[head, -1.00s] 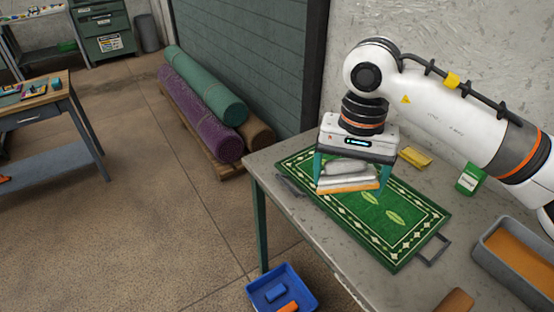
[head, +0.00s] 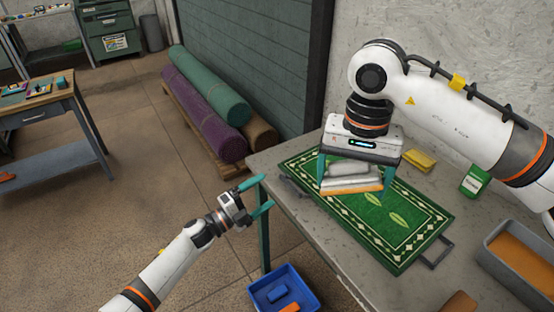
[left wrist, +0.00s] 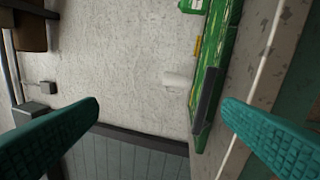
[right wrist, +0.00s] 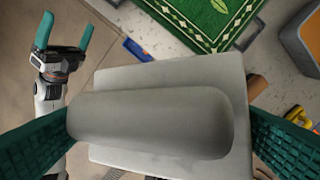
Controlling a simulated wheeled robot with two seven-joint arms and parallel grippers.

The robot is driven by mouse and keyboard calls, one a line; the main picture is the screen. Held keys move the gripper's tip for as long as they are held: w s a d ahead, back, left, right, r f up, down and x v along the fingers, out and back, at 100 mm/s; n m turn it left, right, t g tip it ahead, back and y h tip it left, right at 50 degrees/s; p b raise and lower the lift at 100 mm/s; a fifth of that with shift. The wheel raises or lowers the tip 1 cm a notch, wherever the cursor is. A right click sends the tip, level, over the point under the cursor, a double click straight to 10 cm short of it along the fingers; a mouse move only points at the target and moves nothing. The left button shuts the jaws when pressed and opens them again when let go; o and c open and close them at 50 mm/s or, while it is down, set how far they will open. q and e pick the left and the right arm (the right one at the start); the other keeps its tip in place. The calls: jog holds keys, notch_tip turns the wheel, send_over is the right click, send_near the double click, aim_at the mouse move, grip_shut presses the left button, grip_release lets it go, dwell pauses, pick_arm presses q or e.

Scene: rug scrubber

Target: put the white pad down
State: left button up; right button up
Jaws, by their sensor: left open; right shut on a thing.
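The white pad (head: 350,183) has a grey-white grip on top and an orange-yellow layer underneath. My right gripper (head: 355,190) is shut on its grip, with a teal finger on either side. The pad appears roughly level over the far-left part of the green rug (head: 398,240); the gap below it is hard to judge. In the right wrist view the pad (right wrist: 165,85) fills the middle and hides much of what lies below. My left gripper (head: 265,192) is open and empty, left of the table (head: 275,160); it also shows in the right wrist view (right wrist: 64,36).
On the table are a yellow sponge (head: 420,160), a green-and-white box (head: 475,181) and a grey tray (head: 510,268) with orange contents. A blue bin (head: 275,298) stands low beside the table. Rolled rugs (head: 205,115) lie by the wall.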

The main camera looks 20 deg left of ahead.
pick_arm(q)
jog(key=s+d+r+m+g+h, duration=0.1)
jog(key=d+r+m+g+h, duration=0.2)
jog(key=r+m, duration=0.4)
jog(key=s+d+r+m+g+h, duration=0.2)
jog(key=r+m+g+h, duration=0.2)
jog(key=r+m, duration=0.3)
jog(key=m+g+y, duration=0.1)
jog(key=m+g, duration=0.8)
jog(key=m, duration=0.3)
send_near(348, 175)
jog(key=shift+n, duration=0.3)
jog(key=d, duration=0.9)
jog(key=shift+w+d+f, duration=0.25)
jog(key=shift+w, duration=0.05)
jog(key=c, duration=1.1)
pick_arm(e)
jog(key=o, duration=1.5)
